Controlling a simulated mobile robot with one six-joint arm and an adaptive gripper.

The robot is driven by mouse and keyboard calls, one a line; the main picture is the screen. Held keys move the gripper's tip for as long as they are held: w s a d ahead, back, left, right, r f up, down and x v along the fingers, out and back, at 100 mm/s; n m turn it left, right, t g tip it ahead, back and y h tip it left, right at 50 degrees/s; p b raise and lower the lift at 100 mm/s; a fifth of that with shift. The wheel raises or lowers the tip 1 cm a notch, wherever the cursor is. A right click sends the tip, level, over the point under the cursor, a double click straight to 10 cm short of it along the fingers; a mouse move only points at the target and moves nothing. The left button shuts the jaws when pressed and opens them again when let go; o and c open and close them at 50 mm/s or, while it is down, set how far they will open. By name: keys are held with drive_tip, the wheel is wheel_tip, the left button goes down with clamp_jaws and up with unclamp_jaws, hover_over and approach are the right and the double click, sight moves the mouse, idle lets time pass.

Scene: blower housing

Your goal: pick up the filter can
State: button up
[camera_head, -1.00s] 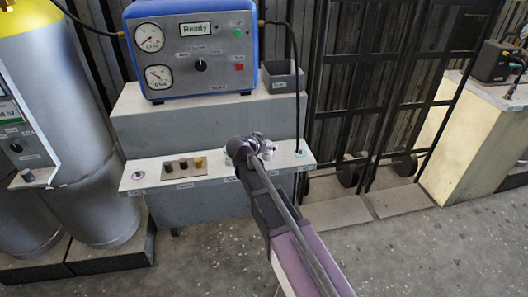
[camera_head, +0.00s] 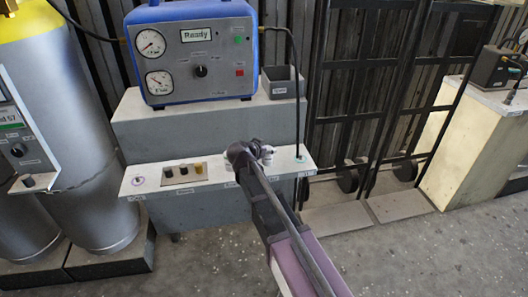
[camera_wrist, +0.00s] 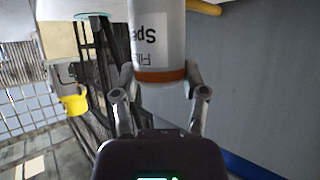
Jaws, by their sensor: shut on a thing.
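The filter can (camera_wrist: 148,45) is a pale grey cylinder with an orange-brown band at its near end and a white label, upside down in the wrist view, reading partly "Filter Spa". My gripper (camera_wrist: 160,78) is shut on the can, with one finger on each side at the band. The can's far end is cut off by the frame. In the head view my gripper (camera_head: 256,152) is over the right part of the low white shelf of the grey stand. My arm hides most of the can there, and I cannot tell whether it touches the shelf.
A blue machine with gauges (camera_head: 197,52) and a small grey bin (camera_head: 283,83) stand on the upper step. A black cable hangs right of my gripper. Gas cylinders (camera_head: 85,200) stand left, black hand trucks (camera_head: 375,100) right. The floor in front is clear.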

drive_tip(key=shift+r, duration=0.15)
wheel_tip(320, 180, up, 4)
drive_tip(key=p, duration=0.3)
drive_tip(key=shift+f+p, duration=0.25)
drive_tip(key=shift+p, duration=0.1)
drive_tip(key=s+a+r+p, duration=0.1)
drive_tip(key=s+a, duration=1)
drive_tip(key=shift+s, duration=0.25)
drive_tip(key=shift+r, duration=0.15)
wheel_tip(320, 180, up, 29)
drive_tip(key=p, duration=2.9)
drive_tip(key=shift+w, duration=0.15)
